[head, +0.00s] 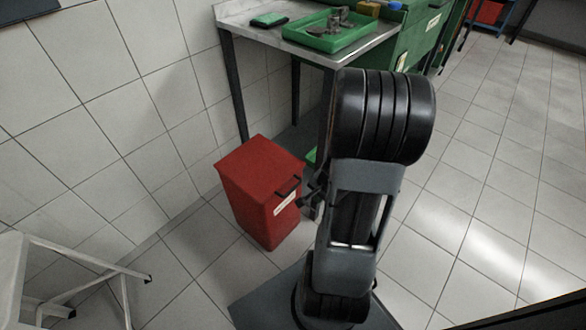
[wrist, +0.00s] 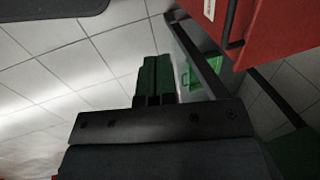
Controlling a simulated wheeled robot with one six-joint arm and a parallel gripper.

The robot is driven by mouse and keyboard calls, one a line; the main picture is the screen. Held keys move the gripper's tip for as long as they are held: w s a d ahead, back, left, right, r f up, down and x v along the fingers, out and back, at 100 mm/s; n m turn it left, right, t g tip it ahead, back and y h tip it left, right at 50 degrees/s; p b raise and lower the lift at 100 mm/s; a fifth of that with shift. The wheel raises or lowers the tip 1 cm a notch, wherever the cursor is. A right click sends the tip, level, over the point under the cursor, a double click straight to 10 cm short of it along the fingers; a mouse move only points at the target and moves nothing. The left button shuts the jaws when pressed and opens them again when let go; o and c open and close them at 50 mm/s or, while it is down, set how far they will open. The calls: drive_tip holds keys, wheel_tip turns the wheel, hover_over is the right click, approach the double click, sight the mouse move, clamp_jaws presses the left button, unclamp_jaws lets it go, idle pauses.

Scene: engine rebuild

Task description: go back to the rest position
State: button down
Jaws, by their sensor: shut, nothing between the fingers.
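My gripper (wrist: 155,62) shows in the wrist view as two green-faced fingers side by side, shut with nothing between them. In the head view my folded arm stands upright right of the middle. Only a small dark part of my gripper (head: 314,188) shows there, left of the arm and beside the red bin; the rest is hidden behind the arm.
A red lidded bin (head: 250,190) stands on the tiled floor close to my arm; it also fills the upper right of the wrist view (wrist: 275,30). Behind is a workbench (head: 240,14) with a green tray (head: 318,42). A white step frame (head: 12,270) stands lower left. Floor at right is clear.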

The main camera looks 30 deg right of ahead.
drive_tip(key=shift+s+r, duration=0.1)
drive_tip(key=shift+s, duration=0.05)
drive_tip(key=a+r+n+p, duration=0.5)
drive_tip(key=r+p, duration=0.4)
drive_tip(key=r, duration=0.6)
drive_tip(key=a+r+n+p, duration=0.5)
drive_tip(key=r+p, duration=0.4)
drive_tip(key=r, duration=0.7)
drive_tip(key=a+r+n+t+p, duration=0.1)
drive_tip(key=a+r+n+p, duration=0.4)
drive_tip(key=r+p, duration=0.5)
wheel_tip(320, 180, up, 6)
drive_tip(key=shift+w+a+h, duration=0.2)
drive_tip(key=shift+a+h, duration=0.2)
drive_tip(key=shift+a, duration=0.8)
drive_tip(key=shift+d, duration=0.1)
